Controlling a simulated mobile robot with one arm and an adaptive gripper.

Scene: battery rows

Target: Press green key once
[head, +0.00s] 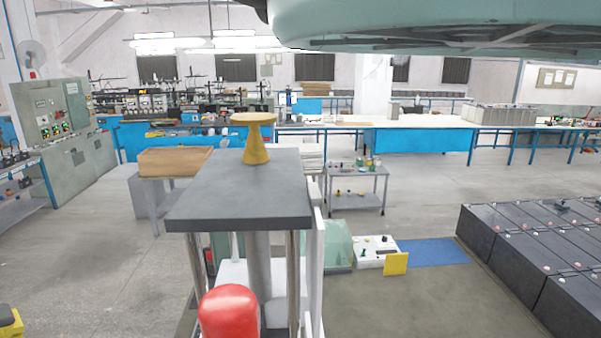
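A small white box (376,252) with dark and coloured knobs or keys on its top sits on the floor right of centre. A grey-green control cabinet (62,125) at the far left also carries small green and red lights or buttons. My gripper is not in view, so its place and state do not show.
A blue mat (433,252) lies right of the white box, and a pale green block (338,243) stands left of it. Rows of black batteries (540,250) fill the right. A small grey cart (357,180) stands behind. Floor at left (90,270) is mostly clear.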

